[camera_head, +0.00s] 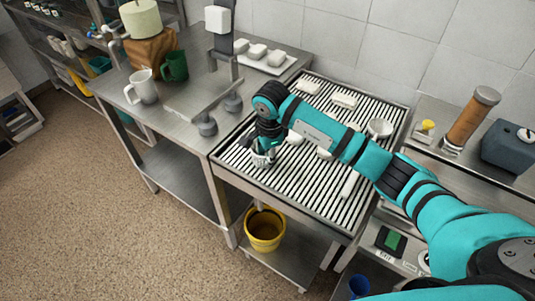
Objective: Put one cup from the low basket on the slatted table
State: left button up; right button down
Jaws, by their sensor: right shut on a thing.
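My right arm comes in from the right, over the slatted table (311,171). My right gripper (264,146) is low at the table's front left part and shut on a small pale cup (261,160). The gripper partly hides the cup, and I cannot tell whether the cup touches the slats. A yellow, bucket-like container (266,236) stands low, on the shelf under the slatted table. Its inside looks brown, and no cup can be made out in it. No container is clearly recognisable as the low basket. My left gripper is not in view.
White pieces (343,101) and a round pale bowl or ladle (379,127) lie on the slats. The steel counter at left holds a white mug (144,87), a green mug (175,66) and a scale-like stand. A brown cylinder (470,120) stands at right.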

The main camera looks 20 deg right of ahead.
jog(key=shift+f, duration=0.2)
jog(key=c, duration=1.4)
grip_release()
jog(key=shift+c, duration=0.2)
jog(key=shift+o, duration=0.4)
jog(key=shift+r, duration=0.1)
jog(key=shift+r, duration=0.1)
notch_tip(320, 180, up, 12)
jog(key=s+b, duration=0.1)
jog(key=b, duration=0.2)
jog(key=shift+s, duration=0.15)
